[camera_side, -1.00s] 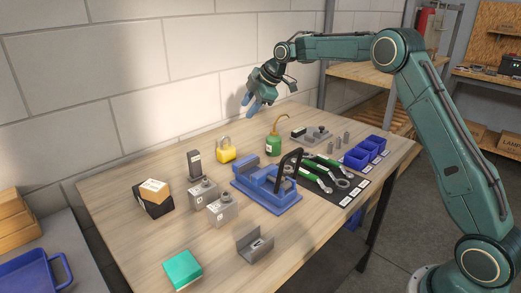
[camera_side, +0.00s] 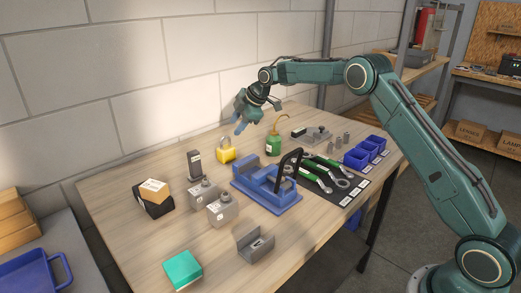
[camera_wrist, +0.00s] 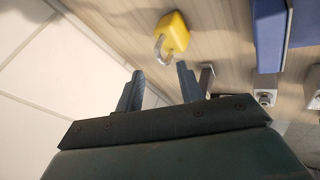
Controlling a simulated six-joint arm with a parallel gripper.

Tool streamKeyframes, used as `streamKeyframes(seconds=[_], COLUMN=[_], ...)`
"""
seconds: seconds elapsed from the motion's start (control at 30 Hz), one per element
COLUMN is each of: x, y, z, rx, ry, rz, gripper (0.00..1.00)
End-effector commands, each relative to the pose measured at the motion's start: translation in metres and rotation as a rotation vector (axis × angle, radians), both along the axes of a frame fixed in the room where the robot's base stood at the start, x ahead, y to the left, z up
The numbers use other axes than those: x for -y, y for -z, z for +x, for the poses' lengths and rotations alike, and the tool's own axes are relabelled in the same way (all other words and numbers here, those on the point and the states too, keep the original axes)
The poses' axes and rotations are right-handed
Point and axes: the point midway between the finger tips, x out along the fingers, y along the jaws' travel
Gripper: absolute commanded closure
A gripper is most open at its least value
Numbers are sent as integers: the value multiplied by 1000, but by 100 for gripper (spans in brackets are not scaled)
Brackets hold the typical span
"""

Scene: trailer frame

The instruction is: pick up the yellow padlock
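The yellow padlock (camera_side: 226,152) stands upright on the wooden table near the wall, its grey shackle on top. My gripper (camera_side: 239,125) is in the air above the padlock and slightly to its right, fingers pointing down and to the left. In the wrist view the padlock (camera_wrist: 173,35) lies beyond the fingertips, apart from them. The two blue-grey fingers of my gripper (camera_wrist: 161,82) stand apart with nothing between them.
A green oil can (camera_side: 273,144) stands right of the padlock. A dark upright block (camera_side: 194,165) is at its left. A blue vise (camera_side: 266,187) sits in front. The block wall (camera_side: 130,80) rises behind the table.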

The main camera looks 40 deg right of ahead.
Motion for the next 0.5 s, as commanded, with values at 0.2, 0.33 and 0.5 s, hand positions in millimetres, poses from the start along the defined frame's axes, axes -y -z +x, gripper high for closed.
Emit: streamKeyframes(seconds=[0.2,0.33,0.5], x=[-1,-1,-3], y=[4,5,13], z=[2,3,8], rx=[1,0,-1], ry=[0,0,0], rz=[0,0,0], gripper=[62,62,62])
